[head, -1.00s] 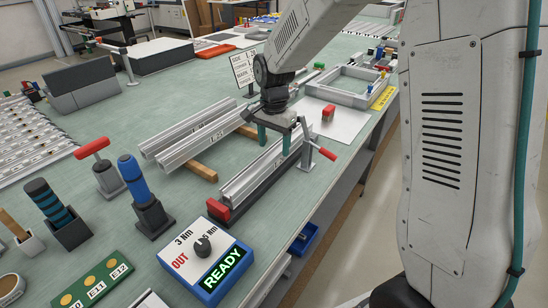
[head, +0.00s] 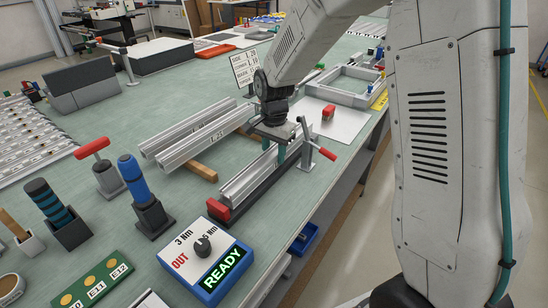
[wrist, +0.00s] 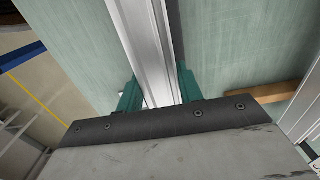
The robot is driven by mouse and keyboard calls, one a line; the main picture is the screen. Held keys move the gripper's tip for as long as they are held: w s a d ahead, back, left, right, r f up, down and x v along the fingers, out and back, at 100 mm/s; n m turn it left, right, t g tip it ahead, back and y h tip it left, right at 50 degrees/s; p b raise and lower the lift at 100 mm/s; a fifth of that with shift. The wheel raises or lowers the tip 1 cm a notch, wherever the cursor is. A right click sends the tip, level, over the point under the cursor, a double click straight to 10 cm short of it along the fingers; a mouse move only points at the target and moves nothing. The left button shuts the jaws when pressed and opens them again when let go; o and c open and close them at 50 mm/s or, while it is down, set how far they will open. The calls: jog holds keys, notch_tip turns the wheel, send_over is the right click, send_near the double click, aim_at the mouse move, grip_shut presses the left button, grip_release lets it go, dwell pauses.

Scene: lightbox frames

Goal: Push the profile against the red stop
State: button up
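The silver profile (head: 247,178) lies lengthwise in a dark fixture at the bench's front edge. The red stop (head: 217,211) is at the fixture's near left end. The profile's near end is close to the stop; I cannot tell whether they touch. My gripper (head: 275,152) is low over the far part of the profile. In the wrist view the profile (wrist: 147,45) runs between my gripper's (wrist: 160,92) teal fingers, one against each side, with no clear gap. The palm hides the profile's far part.
A clamp with a red handle (head: 327,153) stands just right of my gripper. More profiles (head: 195,137) lie on wooden bars (head: 202,171) to the left. A blue box reading READY (head: 207,262) is in front. A red block (head: 328,112) sits on a white sheet behind.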

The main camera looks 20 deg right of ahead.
jog(key=shift+s+a, duration=0.6)
jog(key=shift+a, duration=0.3)
dwell(0.8)
jog(key=o, duration=1.2)
jog(key=shift+a, duration=0.1)
jog(key=shift+c, duration=0.2)
jog(key=shift+r, duration=0.1)
